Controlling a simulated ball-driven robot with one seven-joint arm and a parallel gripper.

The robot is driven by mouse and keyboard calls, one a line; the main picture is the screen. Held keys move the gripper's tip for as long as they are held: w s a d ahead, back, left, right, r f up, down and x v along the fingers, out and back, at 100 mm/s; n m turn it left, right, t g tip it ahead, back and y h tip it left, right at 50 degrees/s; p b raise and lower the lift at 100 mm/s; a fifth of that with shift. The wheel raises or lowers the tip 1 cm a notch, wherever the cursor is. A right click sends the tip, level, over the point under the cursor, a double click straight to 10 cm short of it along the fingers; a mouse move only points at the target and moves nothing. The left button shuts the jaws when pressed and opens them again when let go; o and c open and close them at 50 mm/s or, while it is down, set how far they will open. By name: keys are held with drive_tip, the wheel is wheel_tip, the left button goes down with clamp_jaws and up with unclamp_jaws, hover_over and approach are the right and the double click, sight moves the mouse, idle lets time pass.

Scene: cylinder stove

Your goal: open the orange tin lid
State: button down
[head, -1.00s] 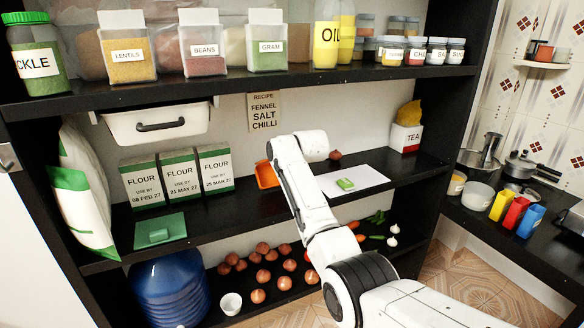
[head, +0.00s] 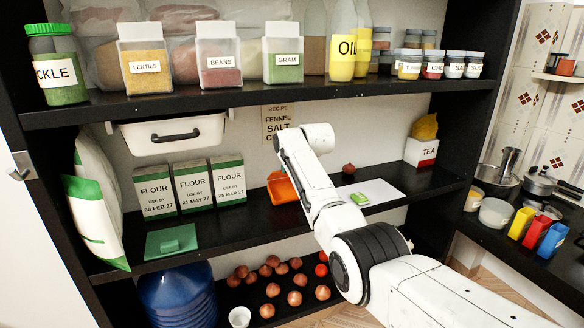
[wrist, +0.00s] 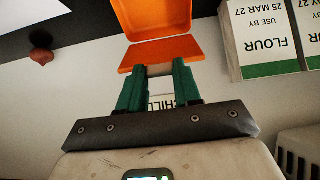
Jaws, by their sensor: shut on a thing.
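The orange tin (wrist: 150,14) stands on the middle shelf, and its orange lid (wrist: 161,52) is at an angle to it along one edge in the wrist view. My gripper (wrist: 158,70) has green fingers shut on the lid's edge. In the head view the tin (head: 282,188) is beside the flour packs and partly hidden behind my arm. My gripper's fingers are hidden there.
Flour packs (head: 194,187) stand left of the tin. A white board (head: 385,191) with a green block (head: 359,198) lies to the right, near an onion (head: 348,168). A white drawer (head: 174,135) hangs under the upper shelf (head: 260,97).

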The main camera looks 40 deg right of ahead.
idle(0.6)
drive_tip(key=c, duration=0.8)
unclamp_jaws()
drive_tip(key=shift+o, duration=0.2)
drive_tip(key=b+v, duration=0.1)
drive_tip(key=v, duration=1)
drive_tip(key=shift+b, duration=0.35)
